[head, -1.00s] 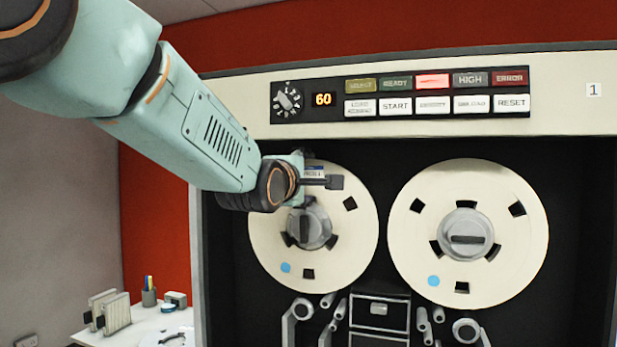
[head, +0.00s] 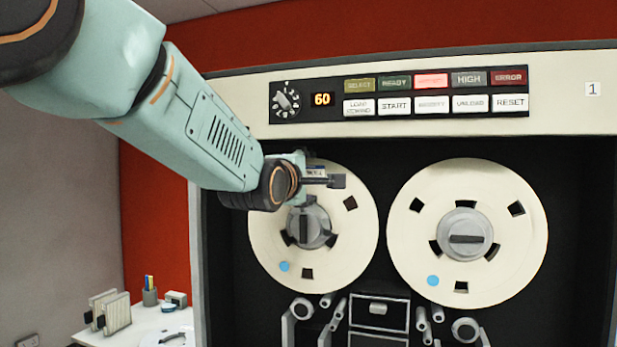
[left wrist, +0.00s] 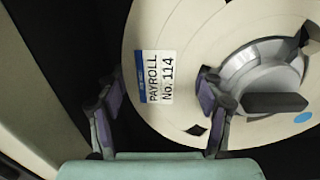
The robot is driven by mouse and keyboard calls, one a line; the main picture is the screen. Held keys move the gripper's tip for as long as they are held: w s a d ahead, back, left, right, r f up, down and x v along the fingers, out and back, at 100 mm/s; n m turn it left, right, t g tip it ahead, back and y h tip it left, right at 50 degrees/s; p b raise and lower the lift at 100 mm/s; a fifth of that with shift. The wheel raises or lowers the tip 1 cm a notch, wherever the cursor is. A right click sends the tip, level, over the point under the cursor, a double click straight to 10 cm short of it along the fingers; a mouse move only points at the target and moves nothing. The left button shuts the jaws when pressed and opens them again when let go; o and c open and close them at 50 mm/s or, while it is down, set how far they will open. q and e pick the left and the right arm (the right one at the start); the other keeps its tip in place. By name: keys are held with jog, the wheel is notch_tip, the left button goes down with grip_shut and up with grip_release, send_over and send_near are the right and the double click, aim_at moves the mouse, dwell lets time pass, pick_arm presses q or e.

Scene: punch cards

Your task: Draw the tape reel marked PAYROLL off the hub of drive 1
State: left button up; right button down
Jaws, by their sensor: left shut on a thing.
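The cream tape reel marked PAYROLL No. 114 (head: 345,245) sits at the left hub (head: 308,226) of drive 1. I cannot tell whether it has shifted along the hub. Its label (left wrist: 155,77) reads clearly in the left wrist view. My left gripper (head: 318,181) is at the upper left part of this reel and shut on it. In the left wrist view its fingers (left wrist: 158,88) stand either side of the label, one by the outer rim and one near the hub. My right gripper is in neither view.
A second cream reel (head: 510,255) is on the right hub. The control panel (head: 440,92) is above, with one red lamp lit and a display (head: 322,99) reading 60. Rollers (head: 465,330) are below. A white desk (head: 135,325) stands at the lower left.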

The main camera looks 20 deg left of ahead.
pick_arm(q)
jog(key=o, duration=1.3)
jog(key=shift+r, duration=0.25)
jog(key=o, duration=0.5)
jog(key=shift+w+f, duration=0.1)
jog(key=shift+f, duration=0.05)
jog(key=shift+c, duration=0.2)
jog(key=shift+f, duration=0.2)
jog(key=shift+c, duration=0.7)
jog(key=shift+r, duration=0.1)
jog(key=shift+c, duration=0.6)
